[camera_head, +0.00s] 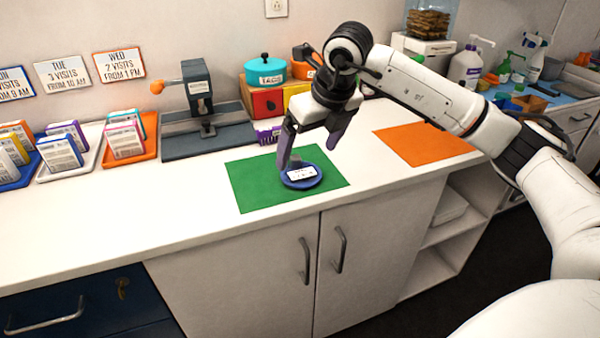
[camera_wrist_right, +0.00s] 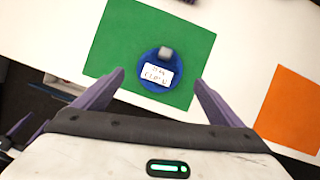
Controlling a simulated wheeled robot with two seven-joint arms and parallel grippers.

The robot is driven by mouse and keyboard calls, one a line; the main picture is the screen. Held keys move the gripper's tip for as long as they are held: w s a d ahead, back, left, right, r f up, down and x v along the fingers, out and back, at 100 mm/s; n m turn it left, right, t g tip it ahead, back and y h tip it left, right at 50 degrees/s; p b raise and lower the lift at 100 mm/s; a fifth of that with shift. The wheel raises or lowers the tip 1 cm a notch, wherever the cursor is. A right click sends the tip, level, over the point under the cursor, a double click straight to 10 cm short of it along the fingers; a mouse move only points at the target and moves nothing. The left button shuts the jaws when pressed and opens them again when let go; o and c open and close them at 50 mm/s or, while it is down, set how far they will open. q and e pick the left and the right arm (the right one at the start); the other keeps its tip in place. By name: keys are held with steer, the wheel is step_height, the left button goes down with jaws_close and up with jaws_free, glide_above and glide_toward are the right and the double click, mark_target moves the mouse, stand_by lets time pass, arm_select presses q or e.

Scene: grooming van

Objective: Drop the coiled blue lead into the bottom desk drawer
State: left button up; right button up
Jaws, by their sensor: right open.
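The coiled blue lead (camera_head: 313,183) lies flat on a green mat (camera_head: 253,187) on the white counter. It carries a white label and a small grey piece, both also clear on the lead in the right wrist view (camera_wrist_right: 150,82). My right gripper (camera_head: 312,150) is open above the green mat, with its fingers apart and nothing between them. In the right wrist view the open fingers (camera_wrist_right: 160,82) point toward the lead. The dark blue desk drawers are at the lower left; the upper drawer (camera_head: 75,300) looks shut, and the lower drawer (camera_head: 150,330) is mostly cut off.
An orange mat (camera_head: 422,143) lies to the right. Card trays (camera_head: 130,150) and a grey press (camera_head: 205,125) stand at the back left. A teal pot (camera_head: 264,72) sits on coloured boxes behind the gripper. The counter's front left is clear.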

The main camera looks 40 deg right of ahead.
mark_target(300, 170)
steer(key=x, duration=0.6)
steer(key=shift+f+p, duration=0.25)
steer(key=shift+p, duration=0.1)
steer(key=shift+c, duration=0.4)
steer(key=c, duration=1.1)
steer(key=shift+w+r, duration=0.1)
steer(key=shift+r, duration=0.05)
steer(key=shift+c, duration=0.6)
